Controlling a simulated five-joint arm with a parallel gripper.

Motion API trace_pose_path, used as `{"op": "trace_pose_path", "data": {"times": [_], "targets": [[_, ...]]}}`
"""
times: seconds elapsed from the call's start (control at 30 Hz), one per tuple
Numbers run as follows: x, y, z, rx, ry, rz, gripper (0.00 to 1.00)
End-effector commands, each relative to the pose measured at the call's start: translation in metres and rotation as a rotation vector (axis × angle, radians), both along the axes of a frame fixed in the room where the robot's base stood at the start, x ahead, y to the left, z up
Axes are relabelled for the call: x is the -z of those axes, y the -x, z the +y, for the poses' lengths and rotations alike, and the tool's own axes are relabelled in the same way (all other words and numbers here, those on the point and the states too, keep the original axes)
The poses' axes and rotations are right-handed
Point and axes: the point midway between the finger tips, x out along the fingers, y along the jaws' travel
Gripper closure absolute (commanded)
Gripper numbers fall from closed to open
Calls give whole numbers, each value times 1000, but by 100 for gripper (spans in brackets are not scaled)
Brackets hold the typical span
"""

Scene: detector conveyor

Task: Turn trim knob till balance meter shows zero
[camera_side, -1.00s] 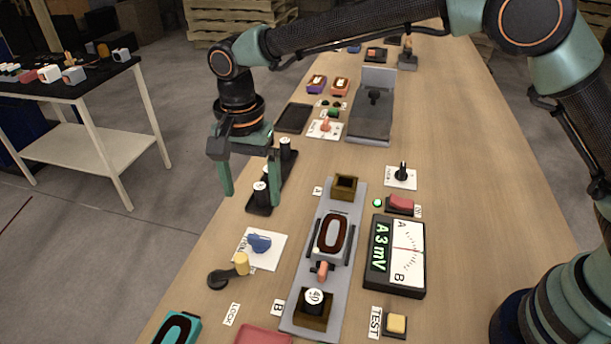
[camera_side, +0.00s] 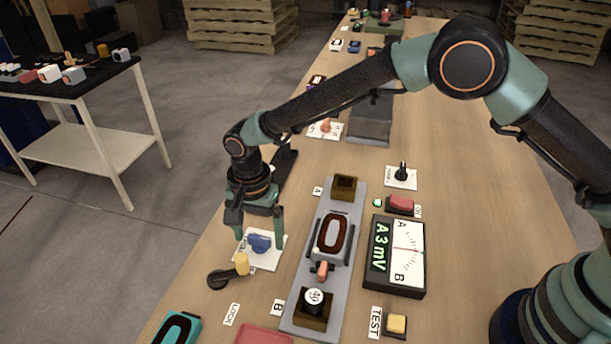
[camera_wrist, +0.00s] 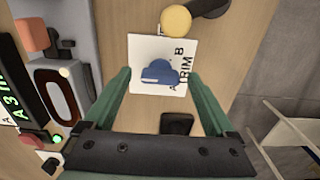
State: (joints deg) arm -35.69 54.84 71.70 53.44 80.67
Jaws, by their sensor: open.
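The blue trim knob (camera_side: 259,243) sits on a white card (camera_side: 272,257) at the front left of the table. In the wrist view the knob (camera_wrist: 160,74) lies between and just beyond my fingertips, on the card marked TRIM (camera_wrist: 146,47). My gripper (camera_side: 259,232) is open above the knob, its fingers apart on either side and holding nothing. It also shows in the wrist view (camera_wrist: 157,80). Whether a finger touches the knob I cannot tell. The balance meter (camera_side: 398,256) reads "A 3 mV" on a green display, beside a dial marked A and B.
A black lever with a yellow knob (camera_side: 242,263) stands close in front of the card, by the LOCK label (camera_side: 231,314). The grey rail (camera_side: 341,220) with a red-ringed detector (camera_side: 331,233) runs to the right. A yellow TEST button (camera_side: 396,324) is at the front right.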

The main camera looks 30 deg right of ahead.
Motion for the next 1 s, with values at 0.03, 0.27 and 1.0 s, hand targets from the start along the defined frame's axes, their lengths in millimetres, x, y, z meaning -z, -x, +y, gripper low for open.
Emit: {"op": "trace_pose_path", "data": {"times": [0.03, 0.27, 1.0], "targets": [[0, 0, 0, 0, 0, 0, 10], [0, 0, 0, 0, 0, 0, 44], [-1, 0, 0, -217, 1, 1, 96]]}}
